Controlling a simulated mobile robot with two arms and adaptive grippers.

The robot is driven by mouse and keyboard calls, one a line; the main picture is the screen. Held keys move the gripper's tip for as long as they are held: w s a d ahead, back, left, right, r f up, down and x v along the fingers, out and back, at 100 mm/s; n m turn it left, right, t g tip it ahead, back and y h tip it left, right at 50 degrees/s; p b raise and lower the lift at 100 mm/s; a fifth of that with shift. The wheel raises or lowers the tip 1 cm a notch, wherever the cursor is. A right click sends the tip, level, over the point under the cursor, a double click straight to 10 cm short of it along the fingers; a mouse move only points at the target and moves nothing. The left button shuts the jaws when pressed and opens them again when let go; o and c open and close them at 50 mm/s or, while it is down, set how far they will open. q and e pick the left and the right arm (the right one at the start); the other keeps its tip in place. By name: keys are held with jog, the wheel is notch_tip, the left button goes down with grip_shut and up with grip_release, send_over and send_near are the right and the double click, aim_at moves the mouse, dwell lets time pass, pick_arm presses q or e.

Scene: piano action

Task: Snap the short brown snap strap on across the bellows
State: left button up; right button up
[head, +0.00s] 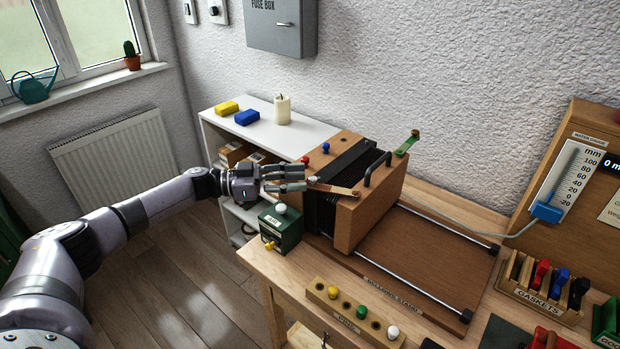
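The bellows (326,206) are black and pleated, between a wooden end block on the left and a wooden block (361,221) with a dark handle on the right. The short brown snap strap (336,188) lies across the front upper edge of the bellows. Its right end, with a small stud, is at the right block. Its left end meets my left gripper (309,181). The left fingers point right with a gap between them farther back; whether the tips grip the strap is unclear, as is whether either end is snapped. My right gripper is out of view.
A green strap (407,143) stands out from the right block's back. A green box (281,230) with a pale knob stands below my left gripper. A peg rack (352,313) lies in front, a gaskets rack (538,290) at right. The railed board (430,257) is clear.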

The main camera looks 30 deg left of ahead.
aim_at(332, 187)
pick_arm(q)
jog(key=v, duration=0.7)
jog(key=shift+s+a, duration=0.15)
jog(key=shift+a, duration=0.1)
